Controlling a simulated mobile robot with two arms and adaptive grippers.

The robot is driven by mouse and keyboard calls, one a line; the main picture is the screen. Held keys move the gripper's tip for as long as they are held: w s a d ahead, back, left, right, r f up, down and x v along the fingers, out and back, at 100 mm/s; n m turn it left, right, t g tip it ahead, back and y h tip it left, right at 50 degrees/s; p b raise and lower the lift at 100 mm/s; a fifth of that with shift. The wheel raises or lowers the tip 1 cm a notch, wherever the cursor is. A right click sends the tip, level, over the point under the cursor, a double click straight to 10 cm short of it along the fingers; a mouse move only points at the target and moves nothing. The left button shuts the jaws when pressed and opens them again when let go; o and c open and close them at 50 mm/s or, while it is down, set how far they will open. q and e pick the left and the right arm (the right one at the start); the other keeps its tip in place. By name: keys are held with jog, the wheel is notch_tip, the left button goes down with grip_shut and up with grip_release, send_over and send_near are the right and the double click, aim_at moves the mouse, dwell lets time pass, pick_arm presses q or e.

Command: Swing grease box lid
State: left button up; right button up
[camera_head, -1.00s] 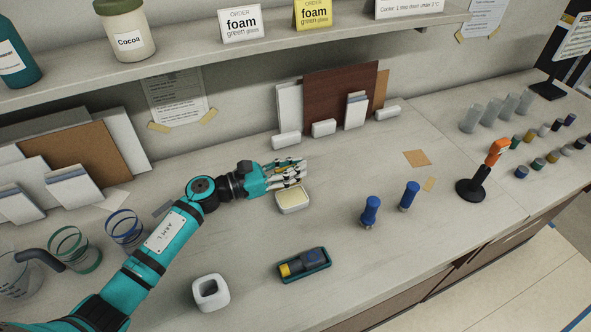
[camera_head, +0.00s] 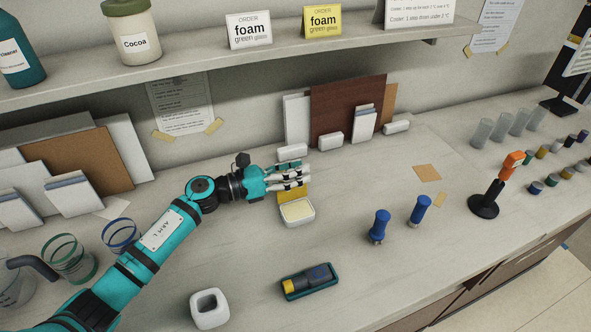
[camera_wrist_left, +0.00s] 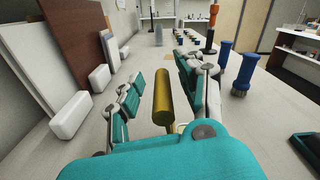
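The grease box (camera_head: 297,212) is a small white open box with pale cream grease inside, on the counter in the head view. Its yellow lid (camera_head: 290,194) stands up at the box's back edge, its top partly hidden by my fingers. My left gripper (camera_head: 290,178) is at the lid, behind and above the box. In the left wrist view the lid (camera_wrist_left: 162,97) shows as a golden bar between my left gripper's spread fingers (camera_wrist_left: 160,88). A gap shows on its left side; contact on the right is unclear. My right gripper is not in view.
White blocks and upright boards (camera_head: 345,108) stand close behind the gripper. Two blue-handled tools (camera_head: 379,226), a teal tray with a dark tool (camera_head: 309,282) and a white square holder (camera_head: 209,308) stand nearer. The counter around the box is mostly clear.

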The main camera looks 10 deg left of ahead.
pick_arm(q)
notch_tip(320, 180, up, 10)
jog(key=shift+r, duration=0.1)
dwell(0.5)
jog(key=shift+s+f, duration=0.1)
jog(key=shift+f, duration=0.1)
